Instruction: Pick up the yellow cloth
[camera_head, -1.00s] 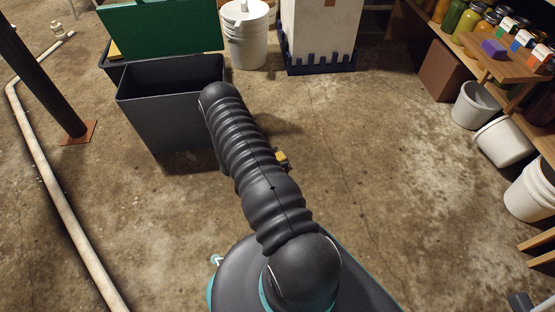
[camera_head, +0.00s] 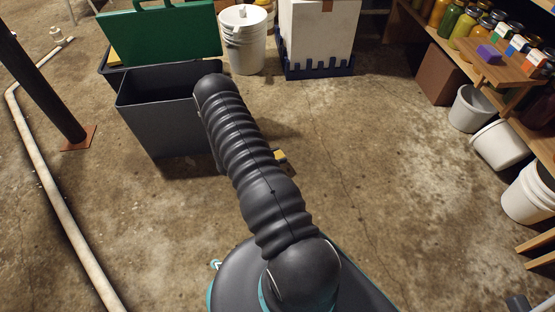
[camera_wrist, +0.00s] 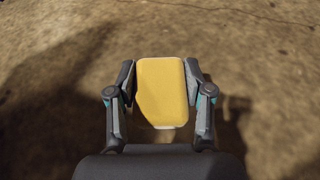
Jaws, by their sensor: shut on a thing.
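The yellow cloth (camera_wrist: 161,88) is a folded, block-like yellow piece between the two fingers of my gripper (camera_wrist: 161,98) in the wrist view. The fingers press on its left and right sides. The concrete floor lies behind it, blurred. In the head view, only a small part of the yellow cloth (camera_head: 281,156) shows at the right edge of my arm. My arm hides the rest of it and most of my gripper there.
An open dark grey bin (camera_head: 165,110) stands left of my arm, with a green panel (camera_head: 160,35) behind it. A white bucket (camera_head: 243,42) and a white box on a blue pallet (camera_head: 318,66) stand at the back. Shelves with jars (camera_head: 466,26) line the right. The middle floor is clear.

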